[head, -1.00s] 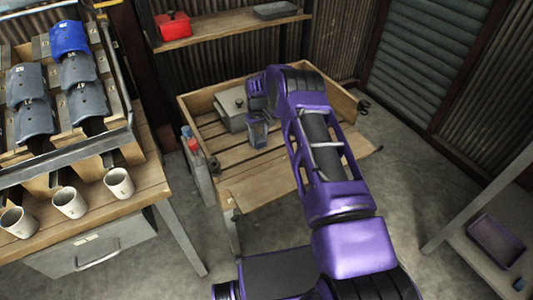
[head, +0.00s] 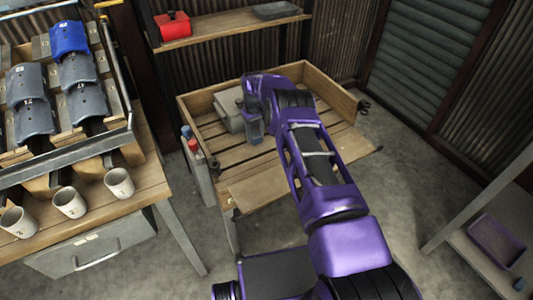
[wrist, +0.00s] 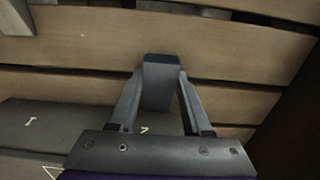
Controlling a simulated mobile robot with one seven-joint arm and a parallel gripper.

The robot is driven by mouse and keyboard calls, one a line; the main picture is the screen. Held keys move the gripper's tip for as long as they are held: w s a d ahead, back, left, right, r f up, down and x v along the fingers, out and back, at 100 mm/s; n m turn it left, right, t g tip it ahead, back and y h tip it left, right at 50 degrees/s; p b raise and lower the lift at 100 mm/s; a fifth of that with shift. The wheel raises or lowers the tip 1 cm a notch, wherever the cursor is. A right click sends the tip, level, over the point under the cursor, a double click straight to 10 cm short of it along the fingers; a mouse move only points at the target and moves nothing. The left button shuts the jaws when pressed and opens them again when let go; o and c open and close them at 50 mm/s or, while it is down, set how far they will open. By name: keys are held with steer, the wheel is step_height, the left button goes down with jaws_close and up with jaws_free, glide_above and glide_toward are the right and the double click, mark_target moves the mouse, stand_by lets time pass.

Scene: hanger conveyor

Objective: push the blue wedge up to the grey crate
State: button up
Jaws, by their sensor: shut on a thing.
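My gripper (wrist: 158,82) is shut on a dark blue-grey block, the blue wedge (wrist: 158,90), which stands between the two fingertips over the wooden slats. In the head view the gripper (head: 254,130) is low inside the wooden tray, partly hidden by my wrist. The grey crate (head: 229,112) is a low grey box on the slats, just left of my gripper. In the wrist view the crate (wrist: 50,125) fills the lower left, with numbers on it, and runs behind the left finger. I cannot tell whether wedge and crate touch.
The slatted wooden tray (head: 330,82) has raised walls at the back and sides. Bare slats lie in front and right of my gripper. A bench with white mugs (head: 70,202) and a rack stands at left. A shelf with a red box (head: 173,25) is behind.

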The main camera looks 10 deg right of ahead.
steer(key=o, duration=1.2)
step_height(320, 180, up, 17)
steer(key=p, duration=0.2)
steer(key=shift+r, duration=0.2)
